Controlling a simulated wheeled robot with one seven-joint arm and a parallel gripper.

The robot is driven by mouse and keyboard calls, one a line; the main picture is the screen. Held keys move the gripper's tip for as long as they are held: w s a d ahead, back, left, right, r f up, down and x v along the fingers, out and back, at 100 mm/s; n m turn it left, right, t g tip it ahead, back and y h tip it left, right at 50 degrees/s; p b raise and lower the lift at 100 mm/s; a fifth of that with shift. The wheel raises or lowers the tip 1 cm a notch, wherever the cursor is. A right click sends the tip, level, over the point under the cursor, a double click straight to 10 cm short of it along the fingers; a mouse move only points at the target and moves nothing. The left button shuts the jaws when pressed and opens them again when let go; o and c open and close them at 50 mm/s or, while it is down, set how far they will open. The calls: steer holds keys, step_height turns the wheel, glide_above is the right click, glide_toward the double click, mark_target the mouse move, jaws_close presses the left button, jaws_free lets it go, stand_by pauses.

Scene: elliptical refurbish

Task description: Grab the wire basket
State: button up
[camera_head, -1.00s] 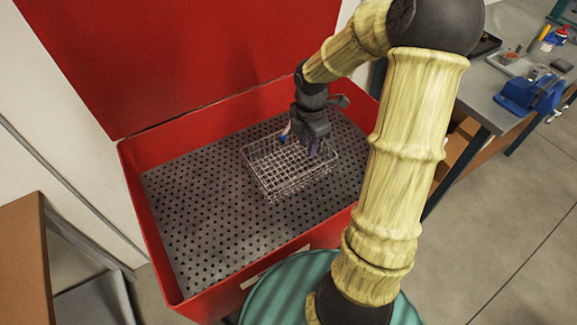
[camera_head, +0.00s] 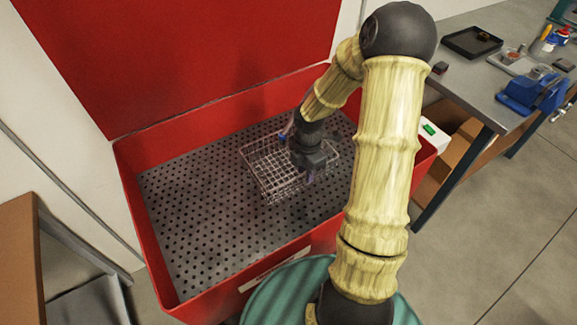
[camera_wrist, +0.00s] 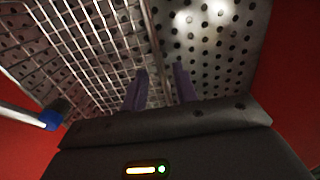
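The wire basket (camera_head: 264,168) is a shallow silver mesh basket. It rests on the perforated metal floor of the red bin. My gripper (camera_head: 309,175) is low over the basket's right side and hides part of it. In the wrist view the basket (camera_wrist: 95,45) fills the upper left. There my gripper's two purple fingers (camera_wrist: 160,88) are apart. The basket's side wall runs down between them, with one finger on the basket's inner side and the other outside. I cannot see whether the fingertips touch the wire.
The red bin (camera_head: 150,235) has raised walls around the basket, and its red lid (camera_head: 190,50) stands open behind. A pale rod with a blue end (camera_wrist: 45,120) is close at the left of the wrist view. The perforated floor (camera_head: 200,215) left of the basket is clear.

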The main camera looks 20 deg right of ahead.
mark_target(304, 189)
step_height(304, 189, down, 5)
steer(key=shift+s+f+b, duration=0.1)
steer(key=shift+b, duration=0.5)
stand_by(0.4)
jaws_close()
